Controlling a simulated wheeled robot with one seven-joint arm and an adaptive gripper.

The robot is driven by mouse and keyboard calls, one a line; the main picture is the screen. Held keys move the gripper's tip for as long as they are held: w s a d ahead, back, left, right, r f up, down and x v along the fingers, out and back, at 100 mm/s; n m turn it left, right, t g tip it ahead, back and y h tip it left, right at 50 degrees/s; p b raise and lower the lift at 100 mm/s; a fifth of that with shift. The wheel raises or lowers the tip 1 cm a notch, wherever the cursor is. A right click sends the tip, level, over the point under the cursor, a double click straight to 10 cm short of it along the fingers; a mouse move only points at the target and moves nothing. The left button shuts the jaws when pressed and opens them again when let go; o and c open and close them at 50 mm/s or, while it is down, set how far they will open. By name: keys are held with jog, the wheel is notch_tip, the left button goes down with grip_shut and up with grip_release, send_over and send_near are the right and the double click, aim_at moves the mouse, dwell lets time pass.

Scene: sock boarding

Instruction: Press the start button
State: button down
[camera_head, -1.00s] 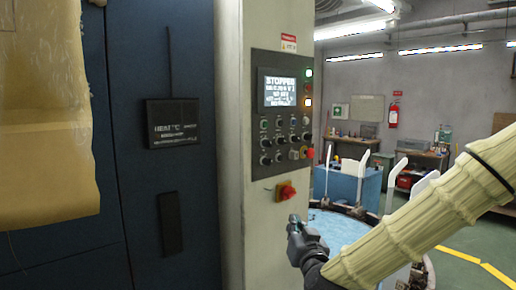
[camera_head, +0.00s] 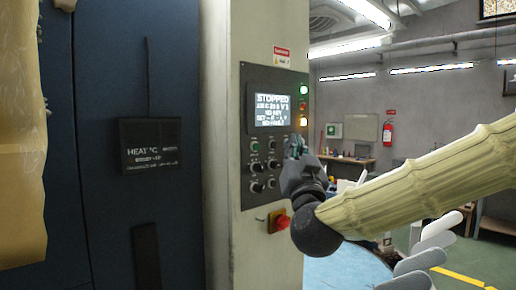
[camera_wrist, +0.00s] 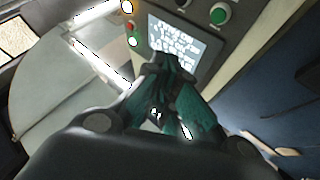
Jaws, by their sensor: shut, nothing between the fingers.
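The control panel (camera_head: 247,205) is on the pale machine column, with a lit screen (camera_head: 272,110) reading STOPPED. A green button (camera_head: 255,147) sits below the screen, above several dark knobs. A green button also shows in the wrist view (camera_wrist: 220,14), beside the screen (camera_wrist: 181,48). I cannot read the button labels. My gripper (camera_head: 296,143) is in front of the right part of the panel, just below the screen's level, and hides some controls there. Its fingers are shut and empty. In the wrist view the fingertips (camera_wrist: 166,72) overlap the screen's edge; contact is not clear.
Lit green and amber lamps (camera_head: 303,106) line the panel's right edge. White sock boards (camera_head: 425,260) stand at the lower right.

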aim_at(257, 147)
jog(key=shift+w+a, duration=0.15)
jog(key=w+a+p, duration=0.1)
jog(key=w+a, duration=0.5)
dwell(0.5)
jog(key=shift+w+a, duration=0.1)
dwell(1.4)
jog(key=shift+w+a, duration=0.2)
jog(key=shift+w+a, duration=0.25)
dwell(1.1)
jog(key=shift+b, duration=0.3)
jog(key=shift+s+d+b, duration=0.35)
jog(key=shift+s+d, duration=0.25)
